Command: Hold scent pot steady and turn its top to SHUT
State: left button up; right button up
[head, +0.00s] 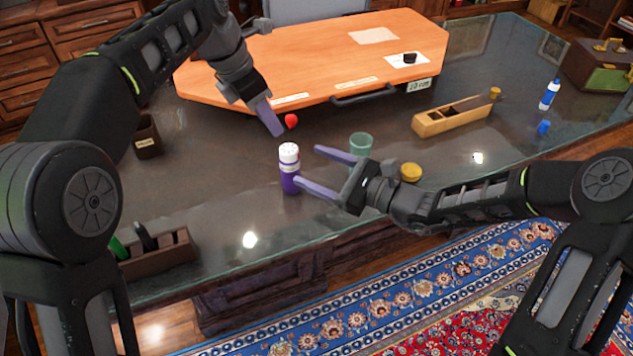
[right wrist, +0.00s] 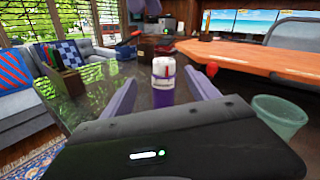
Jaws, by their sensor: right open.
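The scent pot (head: 289,176) is a small purple bottle with a white top (head: 288,151), standing upright on the dark glossy desk. My right gripper (head: 306,166) is open and empty, low over the desk just right of the pot, its fingers pointing at it. In the right wrist view the pot (right wrist: 163,80) appears centred between the spread fingers, with no clear contact. My left gripper (head: 271,126) is above and left of the pot, apart from it, fingers pointing down. Its fingers overlap from this side, so their opening is hidden. Any marking on the top is too small to read.
A red ball-like thing (head: 291,120) is behind the pot. A green cup (head: 360,143) and a yellow-lidded jar (head: 411,172) stand near my right gripper. An orange wooden board (head: 310,55) lies behind. A dark organiser (head: 165,255) sits front left; bare desk lies between.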

aim_at(298, 172)
jog(key=f+m, duration=0.1)
jog(key=f+m+t+h, duration=0.1)
jog(key=f+m, duration=0.1)
jog(key=f+m+t, duration=0.1)
jog(key=shift+s+f+m+h, duration=0.15)
jog(key=shift+s+m+h, duration=0.15)
jog(key=shift+a, duration=0.1)
jog(key=shift+x, duration=3.9)
jog(key=shift+w, duration=0.1)
